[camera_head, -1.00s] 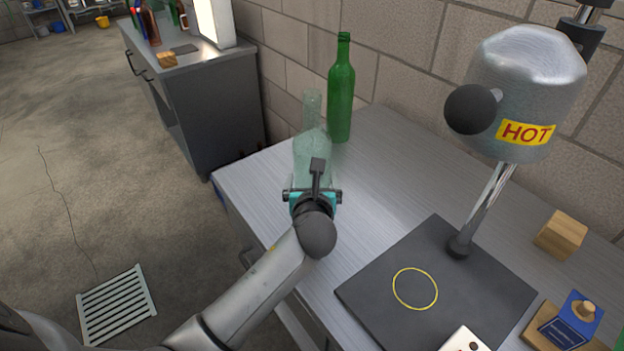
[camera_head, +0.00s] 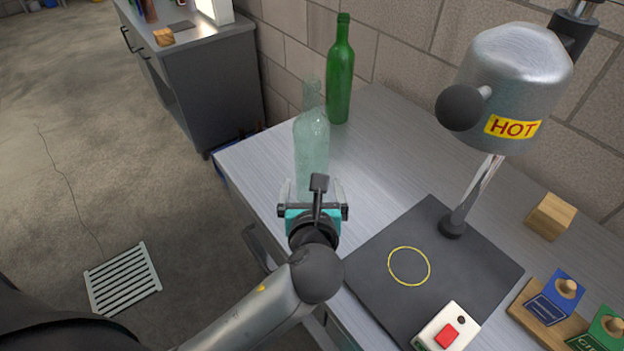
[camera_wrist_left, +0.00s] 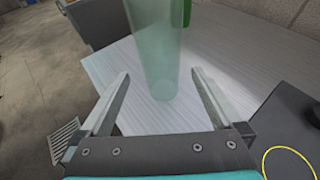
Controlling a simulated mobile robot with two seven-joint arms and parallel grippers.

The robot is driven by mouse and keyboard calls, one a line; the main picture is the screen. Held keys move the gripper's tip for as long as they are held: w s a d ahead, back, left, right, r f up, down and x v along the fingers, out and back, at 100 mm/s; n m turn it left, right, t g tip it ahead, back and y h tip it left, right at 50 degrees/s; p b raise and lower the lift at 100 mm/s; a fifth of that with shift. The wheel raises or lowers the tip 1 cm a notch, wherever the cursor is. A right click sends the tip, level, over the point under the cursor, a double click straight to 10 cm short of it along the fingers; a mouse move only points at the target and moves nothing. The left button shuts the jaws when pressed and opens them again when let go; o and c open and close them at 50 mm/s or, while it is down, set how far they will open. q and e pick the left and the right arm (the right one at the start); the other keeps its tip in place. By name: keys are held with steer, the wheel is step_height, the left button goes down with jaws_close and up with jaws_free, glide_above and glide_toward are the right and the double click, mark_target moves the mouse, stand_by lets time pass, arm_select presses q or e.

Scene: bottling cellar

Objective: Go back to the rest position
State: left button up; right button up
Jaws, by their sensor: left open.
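My left gripper (camera_head: 313,190) is open and empty over the metal bench, just in front of a clear, pale green bottle (camera_head: 311,140). In the left wrist view the open fingers (camera_wrist_left: 160,98) stand to either side, and the clear bottle (camera_wrist_left: 157,50) stands upright beyond them, apart from both. Part of its base is hidden by my gripper in the head view. My right gripper is not in view.
A dark green bottle (camera_head: 340,75) stands behind by the wall. A capping machine marked HOT (camera_head: 515,80) rises over a dark plate (camera_head: 380,300) with a yellow ring. A red-button box (camera_head: 446,332), a wooden block (camera_head: 550,217) and blue and green stamps (camera_head: 556,293) lie right.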

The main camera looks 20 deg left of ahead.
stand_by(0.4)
arm_select(q)
steer(key=s+f+n+g, duration=0.1)
steer(key=n, duration=0.1)
steer(key=s+a+f+n+g, duration=0.1)
steer(key=n, duration=0.2)
steer(key=s+f+n, duration=0.2)
steer(key=shift+a+n+g+h, duration=0.25)
steer(key=shift+n+g+h, duration=0.05)
steer(key=shift+g+h, duration=0.1)
steer(key=s+d+f+n+g+h, duration=0.1)
steer(key=s+f+n+g+h, duration=0.15)
steer(key=s+n, duration=0.65)
steer(key=s+f+n+g+h, duration=0.2)
steer(key=s+f+n+g, duration=0.3)
steer(key=n, duration=0.7)
step_height(320, 180, down, 20)
steer(key=s+f+b, duration=0.1)
steer(key=s, duration=0.2)
steer(key=s+a+f+g+b, duration=0.1)
steer(key=s+a+f, duration=0.1)
steer(key=s+f, duration=1.2)
steer(key=shift+s+f, duration=0.35)
steer(key=shift+f, duration=0.05)
